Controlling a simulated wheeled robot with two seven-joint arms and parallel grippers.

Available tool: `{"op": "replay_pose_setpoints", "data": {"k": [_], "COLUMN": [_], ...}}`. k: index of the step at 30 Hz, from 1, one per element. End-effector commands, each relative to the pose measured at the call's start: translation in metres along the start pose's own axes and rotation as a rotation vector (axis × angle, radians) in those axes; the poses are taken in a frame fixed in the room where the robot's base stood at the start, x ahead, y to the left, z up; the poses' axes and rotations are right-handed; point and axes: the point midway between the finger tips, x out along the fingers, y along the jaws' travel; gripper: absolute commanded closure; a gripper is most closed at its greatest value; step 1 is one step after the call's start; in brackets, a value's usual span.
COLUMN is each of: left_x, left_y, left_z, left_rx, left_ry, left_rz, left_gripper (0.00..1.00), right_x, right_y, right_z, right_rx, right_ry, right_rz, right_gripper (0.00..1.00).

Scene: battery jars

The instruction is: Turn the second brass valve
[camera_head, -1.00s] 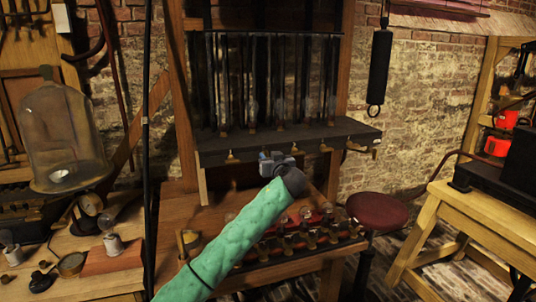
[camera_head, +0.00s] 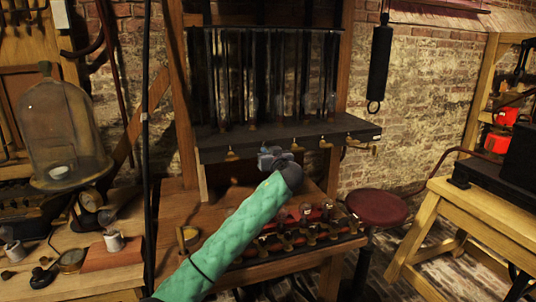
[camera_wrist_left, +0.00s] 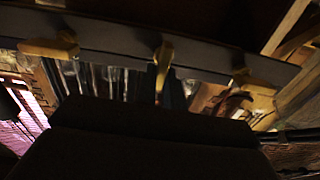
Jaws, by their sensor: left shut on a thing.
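Several small brass valves hang along the front edge of a dark shelf (camera_head: 222,147). In the head view the leftmost valve (camera_head: 231,153) and another valve (camera_head: 325,144) to the right show on either side of my left gripper (camera_head: 272,155). The gripper covers the second valve from the left there. In the left wrist view a brass valve (camera_wrist_left: 163,62) sits at the middle, at the front of my dark gripper body, with a valve (camera_wrist_left: 50,47) to its left and one (camera_wrist_left: 240,76) to its right. My left gripper is shut on the middle valve; its fingertips are hard to make out.
Glass tubes (camera_head: 300,80) stand on the shelf. A lower wooden bench holds a row of small jars (camera_head: 305,210) beneath my arm. A red stool (camera_head: 377,207) stands to the right, and a glass bell jar (camera_head: 60,125) to the left.

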Motion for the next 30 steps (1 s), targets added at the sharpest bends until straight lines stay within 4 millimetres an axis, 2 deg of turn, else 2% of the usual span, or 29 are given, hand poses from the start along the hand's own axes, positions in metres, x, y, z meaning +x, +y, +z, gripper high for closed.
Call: {"op": "replay_pose_setpoints", "data": {"k": [7,13,20,30], "left_x": [-0.001,-0.001,0.0,0.0], "left_y": [0.003,0.004,0.007,0.01], "left_z": [0.005,0.003,0.001,0.002], "left_rx": [0.113,0.272,0.491,0.816], "left_ry": [-0.003,-0.002,-0.002,-0.001], "left_rz": [0.001,0.001,0.001,0.001], "left_gripper": [1.0,1.0,1.0,1.0], "right_x": [0.035,0.049,0.039,0.01], "right_y": [-0.015,-0.026,-0.023,-0.01], "right_z": [-0.007,-0.011,-0.011,-0.005], "right_rx": [-0.025,-0.032,-0.027,-0.015], "right_ry": [0.063,0.101,0.09,0.032], "right_rz": [-0.038,-0.066,-0.057,-0.019], "right_gripper": [0.64,0.64,0.64,0.64]}}
